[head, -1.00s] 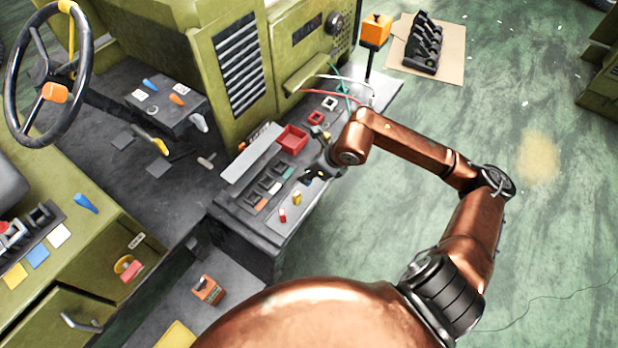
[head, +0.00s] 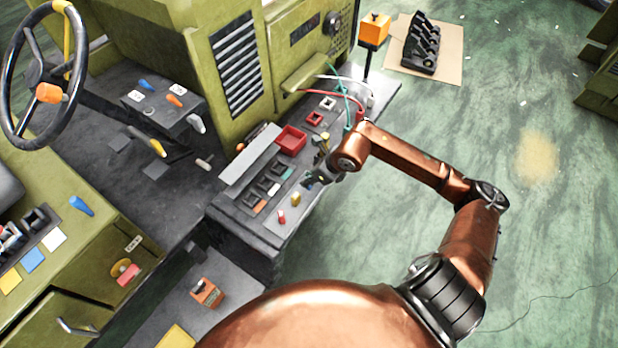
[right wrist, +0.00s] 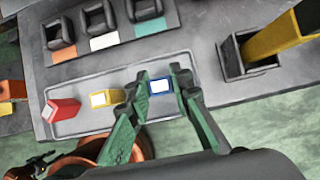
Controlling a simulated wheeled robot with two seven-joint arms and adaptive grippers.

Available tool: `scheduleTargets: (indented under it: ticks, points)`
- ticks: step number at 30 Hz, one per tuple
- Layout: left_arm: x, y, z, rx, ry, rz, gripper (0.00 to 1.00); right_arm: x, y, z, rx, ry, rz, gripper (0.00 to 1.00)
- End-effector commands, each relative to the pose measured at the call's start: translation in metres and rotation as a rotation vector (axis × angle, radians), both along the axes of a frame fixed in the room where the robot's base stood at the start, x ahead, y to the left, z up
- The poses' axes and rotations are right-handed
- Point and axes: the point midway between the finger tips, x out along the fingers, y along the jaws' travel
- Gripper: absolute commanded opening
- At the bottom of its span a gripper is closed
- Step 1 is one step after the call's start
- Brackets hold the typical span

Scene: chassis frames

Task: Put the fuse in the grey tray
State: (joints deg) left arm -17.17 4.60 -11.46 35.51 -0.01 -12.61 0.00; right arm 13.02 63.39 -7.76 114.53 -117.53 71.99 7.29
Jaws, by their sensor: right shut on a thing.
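The grey tray (right wrist: 75,128) is a shallow rimmed tray on the dark bench, and it also shows in the head view (head: 268,224). A red fuse (right wrist: 62,110) and a yellow fuse (right wrist: 105,98) lie in it, side by side. My right gripper (right wrist: 161,82) is shut on a blue fuse (right wrist: 160,86), held at the tray's right part beside the yellow fuse. I cannot tell whether the blue fuse touches the tray floor. In the head view my right gripper (head: 316,182) is at the tray's far end, and its fingers largely hide the blue fuse. My left gripper is out of view.
A row of black sockets (right wrist: 98,18) with orange, white and teal labels runs behind the tray. A grey socket (right wrist: 238,60) with a tilted yellow piece (right wrist: 283,32) stands close right of the gripper. A red bin (head: 291,138) and loose wires (head: 345,88) are farther along the bench.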

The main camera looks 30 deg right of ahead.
Motion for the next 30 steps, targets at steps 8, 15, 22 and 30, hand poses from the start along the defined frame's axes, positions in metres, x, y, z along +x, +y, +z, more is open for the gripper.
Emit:
scheduleTargets:
  ticks: [8, 15, 22, 30]
  points:
    - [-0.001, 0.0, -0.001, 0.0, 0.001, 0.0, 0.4, 0.0, 0.0, -0.001, 0.0, 0.001, 0.0, 0.37]
    - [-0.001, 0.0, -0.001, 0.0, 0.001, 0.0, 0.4, 0.0, 0.0, -0.001, 0.0, 0.001, 0.0, 0.37]
    - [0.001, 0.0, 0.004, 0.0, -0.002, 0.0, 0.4, -0.007, -0.004, 0.015, -0.004, 0.001, -0.001, 0.37]
    - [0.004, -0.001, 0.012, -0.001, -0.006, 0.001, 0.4, -0.033, -0.015, 0.065, -0.004, 0.0, 0.0, 0.37]
